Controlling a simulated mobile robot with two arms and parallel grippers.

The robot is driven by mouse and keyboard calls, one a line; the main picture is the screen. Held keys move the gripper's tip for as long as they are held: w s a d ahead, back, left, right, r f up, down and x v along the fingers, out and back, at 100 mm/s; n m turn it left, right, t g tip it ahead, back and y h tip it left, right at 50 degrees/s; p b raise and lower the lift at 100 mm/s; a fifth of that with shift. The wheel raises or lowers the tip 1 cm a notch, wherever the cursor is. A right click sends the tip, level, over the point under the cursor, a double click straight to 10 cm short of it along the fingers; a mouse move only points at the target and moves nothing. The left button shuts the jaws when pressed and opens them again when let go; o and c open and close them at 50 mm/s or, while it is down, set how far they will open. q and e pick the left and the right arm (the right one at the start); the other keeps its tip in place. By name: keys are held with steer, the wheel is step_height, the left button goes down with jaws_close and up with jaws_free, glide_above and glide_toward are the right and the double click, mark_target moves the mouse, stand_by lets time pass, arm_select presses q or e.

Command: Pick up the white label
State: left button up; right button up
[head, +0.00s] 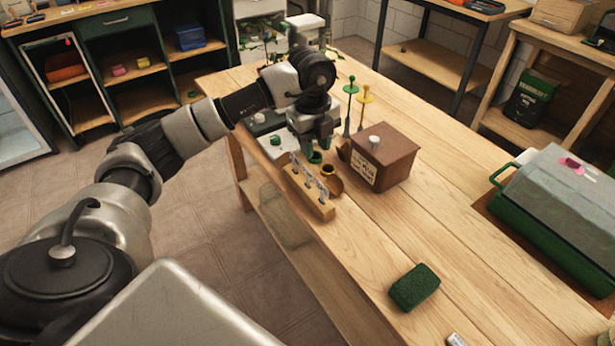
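A small wooden rack (308,192) stands near the left edge of the bench and holds several small upright whitish pieces (309,180). They look like labels, but they are too small to tell which one is the white label. My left gripper (312,152) points down just behind the rack, close to a small brown pot (328,171). Its fingertips are small and partly lost against green parts, so I cannot tell whether they are open or hold anything. My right gripper is not in view.
A wooden box (385,160) with a printed front stands right of the rack. Green and yellow stemmed tools (357,105) stand behind it. A green sponge (415,287) lies in front, and a green-based covered tray (560,205) is at right. The bench middle is clear.

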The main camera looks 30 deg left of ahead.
mark_target(308, 177)
arm_select(q)
steer(key=shift+n+y, duration=0.3)
steer(key=f, duration=0.1)
steer(key=a+f, duration=0.1)
steer(key=f, duration=0.2)
steer(key=shift+a, duration=0.25)
steer(key=shift+a+f+p, duration=0.15)
steer(key=shift+f+p, duration=0.55)
steer(key=shift+f, duration=2.45)
jaws_close()
